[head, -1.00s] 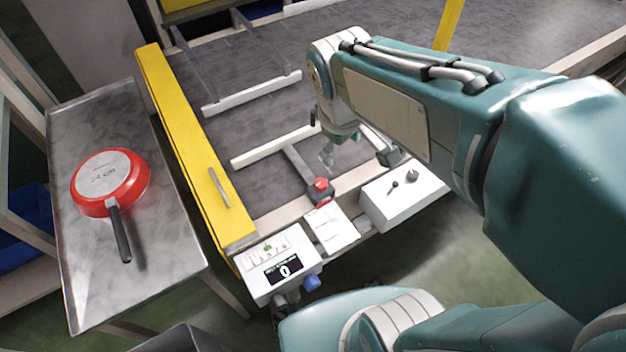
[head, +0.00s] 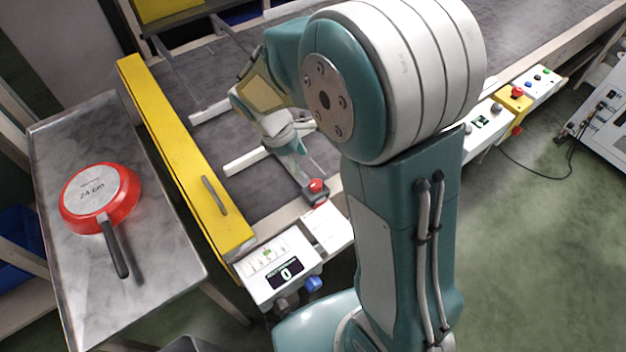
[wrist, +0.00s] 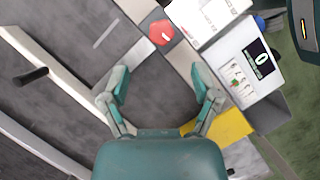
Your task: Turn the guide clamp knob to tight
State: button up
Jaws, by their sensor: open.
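The red guide clamp knob (head: 316,186) sits on a dark block at the near end of the guide arm, by the conveyor's front edge. In the wrist view the red knob (wrist: 162,33) shows a short pale mark on its top and lies beyond my fingertips. My gripper (wrist: 160,80) is open and empty, its two fingers spread with conveyor surface between them. In the head view my gripper (head: 302,147) hangs above the conveyor, behind the knob and apart from it. White guide rails (head: 245,162) lie over the dark belt.
A control box (head: 283,270) with a display reading 0 and a blue knob (head: 313,284) stands at the front corner. A white card (head: 325,230) lies beside it. A yellow side beam (head: 185,160) borders the belt. A red pan (head: 85,198) lies upside down on the metal table (head: 165,260).

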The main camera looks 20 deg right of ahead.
aim_at(314, 183)
jog(key=x, duration=0.7)
jog(key=shift+a+f, duration=0.1)
jog(key=shift+f, duration=0.4)
jog(key=shift+s, duration=0.1)
grip_shut()
